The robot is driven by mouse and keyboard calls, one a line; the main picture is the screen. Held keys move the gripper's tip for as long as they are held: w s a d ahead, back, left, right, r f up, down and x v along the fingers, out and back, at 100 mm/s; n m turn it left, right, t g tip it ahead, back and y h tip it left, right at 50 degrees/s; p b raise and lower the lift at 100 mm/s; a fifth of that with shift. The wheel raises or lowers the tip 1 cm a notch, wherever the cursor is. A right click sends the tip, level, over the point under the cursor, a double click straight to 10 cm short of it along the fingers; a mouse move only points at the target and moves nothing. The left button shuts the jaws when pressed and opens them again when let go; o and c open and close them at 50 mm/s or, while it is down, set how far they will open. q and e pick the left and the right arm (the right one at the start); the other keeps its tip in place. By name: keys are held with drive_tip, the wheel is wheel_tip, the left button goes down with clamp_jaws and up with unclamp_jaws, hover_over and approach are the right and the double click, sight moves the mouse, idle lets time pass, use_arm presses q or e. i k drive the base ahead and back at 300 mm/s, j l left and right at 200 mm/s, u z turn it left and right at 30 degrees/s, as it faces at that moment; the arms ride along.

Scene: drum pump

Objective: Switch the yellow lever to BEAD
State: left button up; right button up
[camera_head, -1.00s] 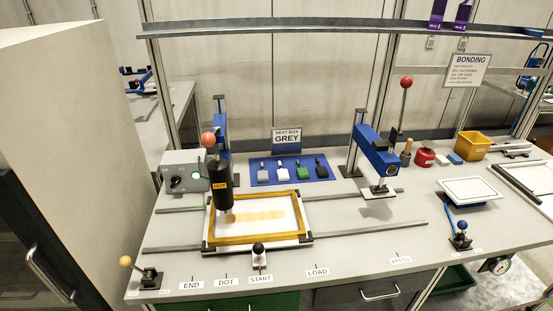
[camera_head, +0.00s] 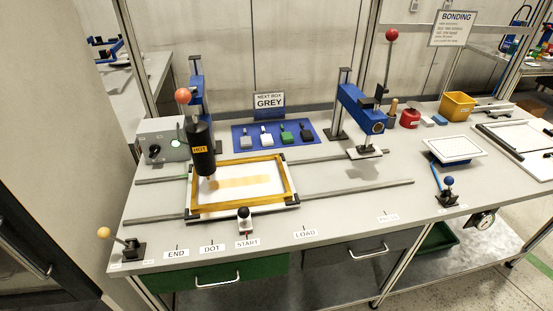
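The yellow lever (camera_head: 104,233) has a yellow ball knob on a rod and a dark base (camera_head: 132,249) at the bench's front left corner. Its rod leans to the left. Small labels lie beside its base, too small to read. Neither of my grippers shows in the head view.
A black unit marked HOT (camera_head: 201,150) stands over a yellow-framed tray (camera_head: 194,203). A black-knobbed slider (camera_head: 244,215) sits by the START label. The bench front between labels is clear.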

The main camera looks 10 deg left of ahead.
sight(104, 233)
drive_tip(key=j+u, duration=0.2)
drive_tip(key=u, duration=1.4)
